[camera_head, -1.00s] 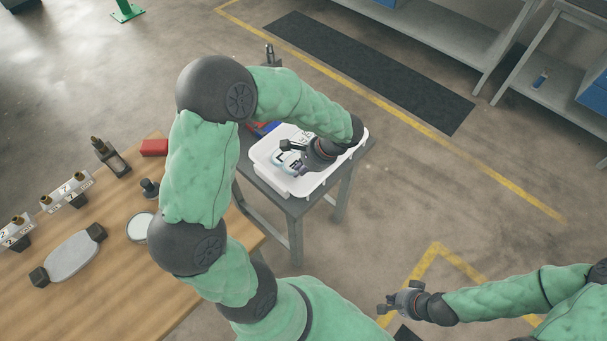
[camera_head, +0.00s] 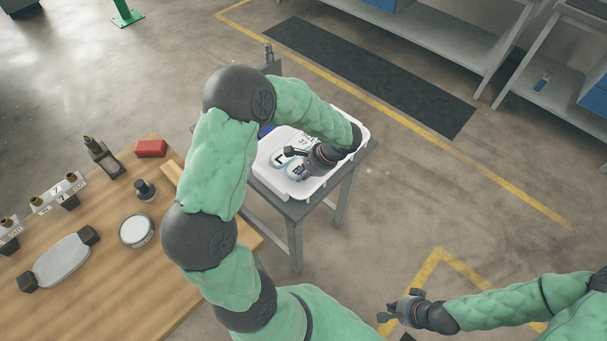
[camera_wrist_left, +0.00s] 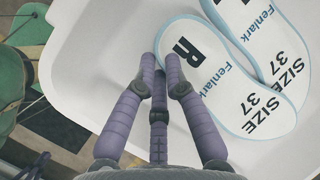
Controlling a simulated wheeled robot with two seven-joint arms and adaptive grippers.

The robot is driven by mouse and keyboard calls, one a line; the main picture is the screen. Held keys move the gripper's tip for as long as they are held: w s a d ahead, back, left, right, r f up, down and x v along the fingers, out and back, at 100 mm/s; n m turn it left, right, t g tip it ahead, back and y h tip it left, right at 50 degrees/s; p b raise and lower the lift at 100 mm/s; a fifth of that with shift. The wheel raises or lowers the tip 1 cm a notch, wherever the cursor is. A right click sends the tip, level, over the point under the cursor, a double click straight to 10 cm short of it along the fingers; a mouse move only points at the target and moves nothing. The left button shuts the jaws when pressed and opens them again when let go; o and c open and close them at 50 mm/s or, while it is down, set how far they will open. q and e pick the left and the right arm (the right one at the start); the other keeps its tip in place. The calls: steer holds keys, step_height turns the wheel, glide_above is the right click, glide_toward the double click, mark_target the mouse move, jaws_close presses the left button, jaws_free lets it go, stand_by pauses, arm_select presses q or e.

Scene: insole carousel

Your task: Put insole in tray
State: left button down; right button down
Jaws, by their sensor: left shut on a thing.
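A white tray (camera_head: 364,139) stands on a small grey table. Two pale, blue-edged insoles lie side by side over the tray floor. The insole marked R (camera_wrist_left: 238,98), printed "Fenlark SIZE 37", partly overlaps the other insole (camera_wrist_left: 284,40) in the left wrist view. The head view shows the insole marked L (camera_head: 280,158) at left. My left gripper (camera_wrist_left: 163,65) is over the tray with its fingertips shut on the edge of the R insole at its R end. I cannot tell whether that insole rests fully on the tray. My right gripper (camera_head: 395,307) hangs at lower right, away from the tray.
A wooden bench (camera_head: 100,295) at left holds a grey oval pad (camera_head: 62,262), a round white-topped tin (camera_head: 136,230), a red block (camera_head: 151,148) and small stands. The grey table (camera_head: 297,210) under the tray has open floor to its right.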

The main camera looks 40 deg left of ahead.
arm_select(q)
steer(key=shift+f+b, duration=0.3)
steer(key=shift+f, duration=0.1)
steer(key=c, duration=1.3)
jaws_free()
steer(key=shift+r, duration=0.1)
steer(key=shift+r+p, duration=0.25)
steer(key=shift+p, duration=0.05)
steer(key=p+v, duration=0.4)
steer(key=v, duration=0.8)
steer(key=shift+d, duration=0.1)
